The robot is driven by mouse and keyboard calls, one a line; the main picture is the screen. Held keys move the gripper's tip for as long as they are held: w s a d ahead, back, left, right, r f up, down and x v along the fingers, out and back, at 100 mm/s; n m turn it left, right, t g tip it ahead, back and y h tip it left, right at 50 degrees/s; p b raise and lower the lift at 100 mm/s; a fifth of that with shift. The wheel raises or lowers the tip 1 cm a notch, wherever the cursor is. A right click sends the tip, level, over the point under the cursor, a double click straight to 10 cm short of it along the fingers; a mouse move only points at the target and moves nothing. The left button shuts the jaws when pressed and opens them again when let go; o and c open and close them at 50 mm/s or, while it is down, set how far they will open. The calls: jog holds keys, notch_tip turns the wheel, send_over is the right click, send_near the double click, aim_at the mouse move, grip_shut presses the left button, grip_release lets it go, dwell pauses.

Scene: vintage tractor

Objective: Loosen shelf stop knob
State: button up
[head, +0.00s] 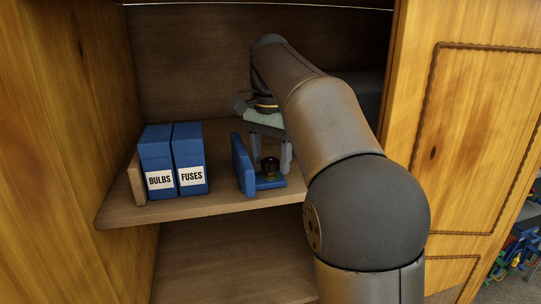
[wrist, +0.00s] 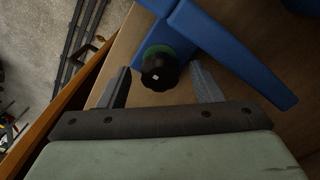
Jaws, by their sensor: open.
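The shelf stop is a blue angled bracket (head: 244,165) on the wooden shelf, with an upright plate and a flat foot. A dark round knob (head: 270,166) stands on its foot. In the wrist view the black ridged knob (wrist: 160,68) has a small white mark on top and a green ring at its base. The blue bracket (wrist: 225,45) lies beyond it. My gripper (head: 275,160) is over the foot of the stop. In the wrist view my gripper (wrist: 163,80) is open, with its fingers on either side of the knob and visible gaps to both.
Two blue boxes labelled BULBS (head: 158,160) and FUSES (head: 190,160) stand left of the stop, with a wooden block (head: 136,178) beside them. Cabinet walls flank the shelf (head: 205,208). Bare shelf lies between the boxes and the stop.

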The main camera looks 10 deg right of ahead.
jog(key=c, duration=1)
jog(key=shift+n, duration=0.4)
jog(key=n, duration=0.3)
jog(key=shift+n, duration=0.3)
jog(key=n, duration=1)
jog(key=shift+f+n, duration=0.1)
jog(key=shift+n, duration=1.9)
